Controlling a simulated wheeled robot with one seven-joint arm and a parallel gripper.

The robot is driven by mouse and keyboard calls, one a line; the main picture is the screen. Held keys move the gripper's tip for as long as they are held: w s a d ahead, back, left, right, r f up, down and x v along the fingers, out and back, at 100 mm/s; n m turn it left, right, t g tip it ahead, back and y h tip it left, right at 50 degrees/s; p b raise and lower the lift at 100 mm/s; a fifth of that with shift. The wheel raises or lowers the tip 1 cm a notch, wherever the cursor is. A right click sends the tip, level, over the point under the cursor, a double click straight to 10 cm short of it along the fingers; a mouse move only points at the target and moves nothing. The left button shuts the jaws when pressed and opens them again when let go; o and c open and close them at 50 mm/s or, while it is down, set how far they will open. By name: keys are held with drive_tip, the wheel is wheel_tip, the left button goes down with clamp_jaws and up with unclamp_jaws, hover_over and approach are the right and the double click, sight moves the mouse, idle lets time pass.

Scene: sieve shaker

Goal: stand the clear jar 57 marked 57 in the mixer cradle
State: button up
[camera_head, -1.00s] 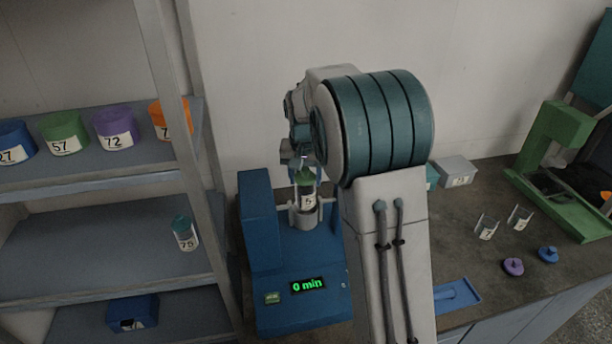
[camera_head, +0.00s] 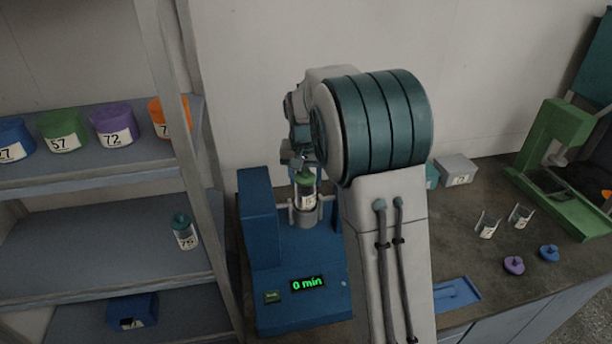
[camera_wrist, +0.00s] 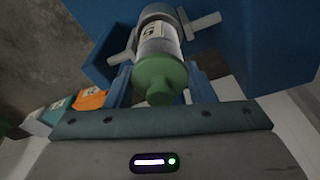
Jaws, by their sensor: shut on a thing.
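The clear jar (camera_head: 307,199) has a green lid and a white label; its number is too small to read fully. It stands about upright in the grey ring of the mixer cradle (camera_head: 305,215), on the blue mixer. My gripper (camera_wrist: 158,84) is shut on the jar near its green lid. In the wrist view the jar (camera_wrist: 158,45) lies between my blue fingers, and its far end is inside the cradle ring (camera_wrist: 157,12). The jar's bottom is hidden by the ring, so I cannot tell whether it is fully seated.
The blue mixer (camera_head: 300,265) shows "0 min". A shelf on the left holds coloured tubs, one green tub (camera_head: 62,131) marked 57, and a teal-lidded jar (camera_head: 184,232). Open jars (camera_head: 487,226), loose lids (camera_head: 513,265) and a green press (camera_head: 550,150) are on the bench right.

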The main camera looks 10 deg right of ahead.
sight(304, 190)
drive_tip(key=shift+f+b, duration=1.5)
drive_tip(key=shift+f, duration=0.8)
idle(0.7)
idle(0.3)
drive_tip(key=o, duration=1.4)
drive_tip(key=shift+s+d+r, duration=0.1)
drive_tip(key=shift+d, duration=0.05)
drive_tip(key=shift+a, duration=0.25)
drive_tip(key=shift+w+r, duration=0.2)
drive_tip(key=shift+r, duration=0.3)
drive_tip(key=r, duration=0.4)
drive_tip(key=s+r, duration=0.1)
drive_tip(key=r, duration=0.3)
drive_tip(key=s+r, duration=0.1)
drive_tip(key=r, duration=0.3)
drive_tip(key=shift+s+r, duration=0.15)
drive_tip(key=shift+r, duration=0.05)
